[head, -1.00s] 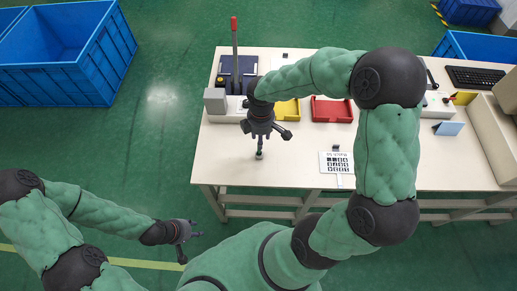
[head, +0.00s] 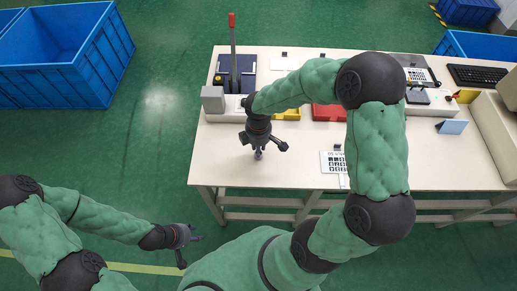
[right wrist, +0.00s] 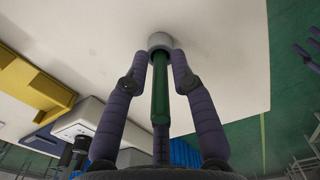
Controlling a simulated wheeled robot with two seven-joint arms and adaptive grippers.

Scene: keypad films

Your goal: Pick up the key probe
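The key probe (right wrist: 160,90) shows in the right wrist view as a green rod with a wide grey end resting at the pale tabletop. In the head view only its grey lower part (head: 258,154) shows; my gripper hides the rest. It stands upright near the table's left front. My right gripper (head: 262,146) is right above and around it, pointing down. Whether a fingertip touches the probe I cannot tell. My left gripper (head: 191,248) is open and empty, off the table's front edge.
A printed keypad card (head: 334,161) lies right of the probe. Behind are a yellow tray (head: 287,114), a red tray (head: 327,112) and a device with a red-tipped lever (head: 233,45). A small blue stand (head: 452,127) is farther right. The table's front left is clear.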

